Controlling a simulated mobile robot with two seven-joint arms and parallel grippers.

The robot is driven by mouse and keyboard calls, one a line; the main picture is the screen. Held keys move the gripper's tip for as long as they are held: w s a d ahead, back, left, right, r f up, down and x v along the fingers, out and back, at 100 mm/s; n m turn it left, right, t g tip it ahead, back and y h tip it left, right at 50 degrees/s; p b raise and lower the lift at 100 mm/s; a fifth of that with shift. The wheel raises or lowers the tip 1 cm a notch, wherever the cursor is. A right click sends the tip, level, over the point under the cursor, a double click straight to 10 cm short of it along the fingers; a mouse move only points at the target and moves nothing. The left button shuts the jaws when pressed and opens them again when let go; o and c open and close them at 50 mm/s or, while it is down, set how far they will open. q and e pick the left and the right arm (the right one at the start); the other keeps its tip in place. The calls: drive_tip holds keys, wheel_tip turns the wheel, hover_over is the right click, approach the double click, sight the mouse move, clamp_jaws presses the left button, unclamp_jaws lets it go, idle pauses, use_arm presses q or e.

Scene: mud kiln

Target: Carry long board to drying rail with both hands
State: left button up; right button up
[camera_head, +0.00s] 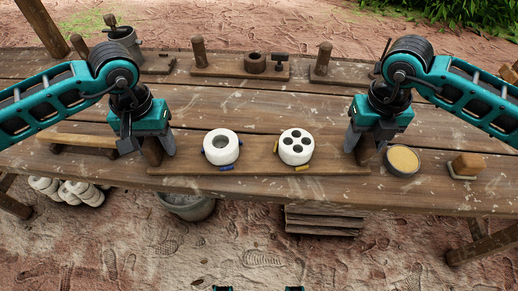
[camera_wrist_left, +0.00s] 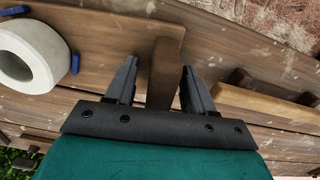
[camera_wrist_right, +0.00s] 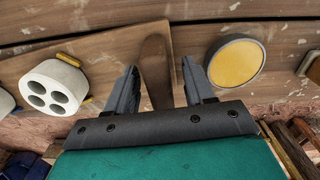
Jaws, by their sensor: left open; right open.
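The long board (camera_head: 258,170) lies flat on the workbench near its front edge. It has an upright wooden handle at each end and carries a white ring-shaped piece (camera_head: 221,148) and a white piece with several holes (camera_head: 296,147). My left gripper (camera_wrist_left: 158,85) is open, with its fingers on either side of the left handle (camera_wrist_left: 164,72). My right gripper (camera_wrist_right: 160,88) is open around the right handle (camera_wrist_right: 156,68) in the same way. I cannot tell whether any finger touches a handle. Small blue and yellow pieces sit beside the white pieces.
A wooden rack with posts (camera_head: 242,70) stands at the back of the workbench (camera_head: 190,100). A round tin with yellow content (camera_head: 402,160) and a wooden-handled brush (camera_head: 467,165) are at right. A wooden bar (camera_head: 78,141) lies at left. A bucket (camera_head: 187,204) stands below.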

use_arm(q)
drive_tip(key=shift+c, duration=0.3)
use_arm(e)
drive_tip(key=shift+c, duration=0.3)
use_arm(q)
clamp_jaws()
use_arm(e)
clamp_jaws()
use_arm(q)
drive_tip(key=shift+r, duration=0.1)
